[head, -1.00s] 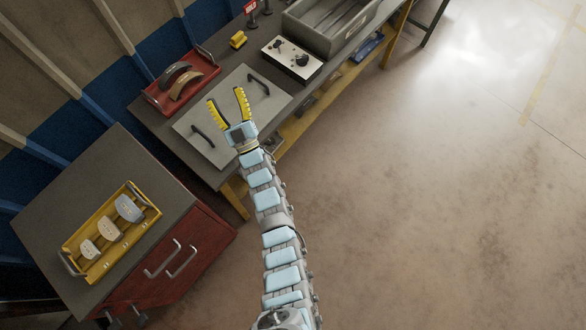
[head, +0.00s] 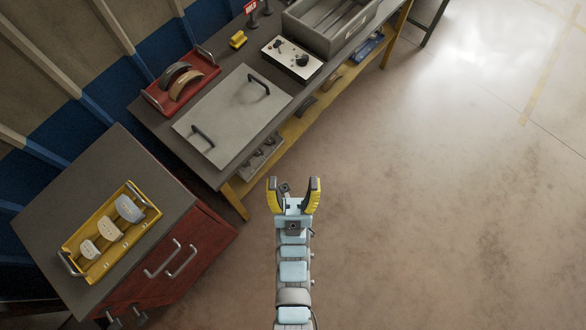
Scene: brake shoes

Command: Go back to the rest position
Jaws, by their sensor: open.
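My gripper (head: 294,192) has yellow-and-black fingers spread apart, with nothing between them. It is in the lower middle of the head view, over the bare floor to the right of the red cabinet and in front of the workbench. My arm reaches up to it from the bottom edge. The gripper is apart from the bench and from every object on it.
The workbench holds a grey plate (head: 225,128) with two handles, a red tray (head: 152,97) with brake shoes (head: 184,85), a control box (head: 291,59) and a grey bin (head: 320,42). A yellow tray (head: 122,243) with pale pieces sits on the cabinet (head: 185,262). Floor at right is clear.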

